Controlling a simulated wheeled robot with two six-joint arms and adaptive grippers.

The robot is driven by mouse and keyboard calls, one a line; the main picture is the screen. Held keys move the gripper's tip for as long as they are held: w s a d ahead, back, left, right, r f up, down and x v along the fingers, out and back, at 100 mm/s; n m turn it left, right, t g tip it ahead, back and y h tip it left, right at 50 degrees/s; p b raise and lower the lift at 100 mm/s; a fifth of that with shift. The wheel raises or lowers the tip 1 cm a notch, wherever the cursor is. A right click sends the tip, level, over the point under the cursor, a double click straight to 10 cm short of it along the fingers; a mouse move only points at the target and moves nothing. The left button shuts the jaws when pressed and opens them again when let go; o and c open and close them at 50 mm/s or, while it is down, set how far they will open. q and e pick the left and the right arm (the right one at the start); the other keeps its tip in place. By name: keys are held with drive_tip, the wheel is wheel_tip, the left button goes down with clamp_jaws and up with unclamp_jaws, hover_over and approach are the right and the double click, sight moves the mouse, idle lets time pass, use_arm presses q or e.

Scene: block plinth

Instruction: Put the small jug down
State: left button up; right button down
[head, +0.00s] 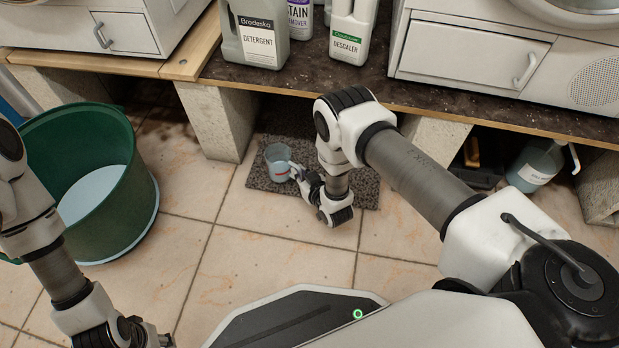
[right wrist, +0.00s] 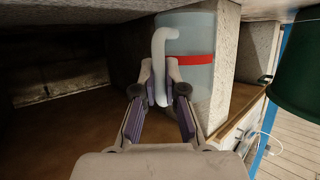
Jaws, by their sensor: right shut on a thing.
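The small jug (head: 278,163) is a pale, see-through cup with a red band. In the head view it is at the left part of the dark speckled mat (head: 266,183). My right gripper (head: 297,173) is shut on the jug's handle, on the jug's right side. In the right wrist view the jug (right wrist: 196,70) shows its white handle (right wrist: 158,55) between the fingertips (right wrist: 160,78). Whether its base touches the mat, I cannot tell. My left gripper (head: 150,337) is partly in view at the bottom left, its fingers unclear.
Concrete blocks (head: 212,122) and (head: 432,138) stand either side of the mat, under the worktop (head: 290,83). A green bucket (head: 120,190) stands at the left. A detergent bottle (head: 255,35) and others stand above. A spray bottle (head: 535,165) is at the right. Tiles in front are clear.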

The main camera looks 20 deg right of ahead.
drive_tip(key=d, duration=0.1)
drive_tip(key=d+f+b, duration=0.1)
drive_tip(key=d, duration=0.1)
drive_tip(key=shift+w+d+f, duration=0.1)
drive_tip(key=shift+w+f, duration=0.05)
drive_tip(key=shift+w, duration=0.05)
wheel_tip(320, 180, down, 3)
drive_tip(key=b, duration=0.3)
drive_tip(key=shift+r, duration=0.25)
drive_tip(key=shift+f, duration=0.15)
drive_tip(key=c, duration=1.2)
unclamp_jaws()
drive_tip(key=shift+c, duration=0.2)
use_arm(q)
drive_tip(key=f, duration=0.4)
drive_tip(key=shift+w+f, duration=0.25)
